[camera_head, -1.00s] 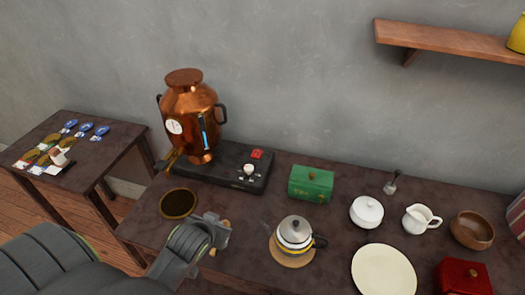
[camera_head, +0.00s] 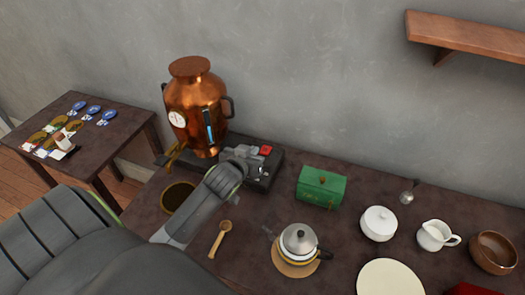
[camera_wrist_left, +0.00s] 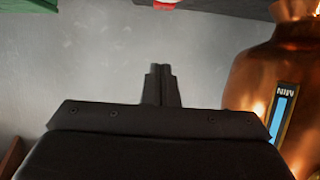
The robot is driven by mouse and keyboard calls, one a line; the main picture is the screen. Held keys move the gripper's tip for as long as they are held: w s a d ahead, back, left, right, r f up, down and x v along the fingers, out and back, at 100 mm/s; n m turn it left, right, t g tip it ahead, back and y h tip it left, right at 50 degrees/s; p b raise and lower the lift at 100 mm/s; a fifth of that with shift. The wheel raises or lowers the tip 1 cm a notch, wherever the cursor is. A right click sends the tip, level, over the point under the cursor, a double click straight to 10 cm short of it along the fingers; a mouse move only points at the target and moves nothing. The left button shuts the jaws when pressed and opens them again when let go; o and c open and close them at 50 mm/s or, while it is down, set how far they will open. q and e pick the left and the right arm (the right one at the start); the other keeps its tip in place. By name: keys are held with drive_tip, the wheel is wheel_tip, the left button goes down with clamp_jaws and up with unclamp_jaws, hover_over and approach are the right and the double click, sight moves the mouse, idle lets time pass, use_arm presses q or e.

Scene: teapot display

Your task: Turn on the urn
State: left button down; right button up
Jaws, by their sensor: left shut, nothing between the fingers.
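The copper urn (camera_head: 195,105) stands upright on a dark base (camera_head: 265,180) at the back left of the table. It has a round white gauge and a blue level strip. A red switch (camera_head: 266,150) sits on the base's back right part. My left gripper (camera_head: 252,166) is shut and empty over the base, just in front of the switch, and hides much of the panel there. In the left wrist view, the shut fingers (camera_wrist_left: 161,82) point toward a red piece (camera_wrist_left: 166,3) at the top edge. The urn (camera_wrist_left: 270,75) fills the right side there. My right gripper is out of view.
A green box (camera_head: 321,187) stands right of the base. A teapot (camera_head: 299,240) sits on a round mat in front, beside a wooden spoon (camera_head: 220,238).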

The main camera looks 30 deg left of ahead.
use_arm(q)
hover_over(266, 149)
drive_tip(key=s+d, duration=0.1)
drive_tip(key=s, duration=0.3)
drive_tip(key=f, duration=0.3)
drive_tip(key=shift+w+f, duration=0.25)
drive_tip(key=shift+f, duration=0.05)
wheel_tip(266, 149, down, 2)
drive_tip(key=shift+f+p, duration=0.25)
drive_tip(key=shift+p, duration=0.1)
drive_tip(key=shift+s+f, duration=0.2)
drive_tip(key=shift+f, duration=0.65)
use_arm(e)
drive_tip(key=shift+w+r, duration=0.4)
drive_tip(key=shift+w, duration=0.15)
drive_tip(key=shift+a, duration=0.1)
use_arm(q)
drive_tip(key=shift+s+d+f+b, duration=0.15)
drive_tip(key=shift+f+b, duration=0.15)
drive_tip(key=shift+f, duration=0.2)
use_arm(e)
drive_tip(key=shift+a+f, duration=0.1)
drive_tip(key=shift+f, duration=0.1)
use_arm(q)
drive_tip(key=shift+r, duration=0.1)
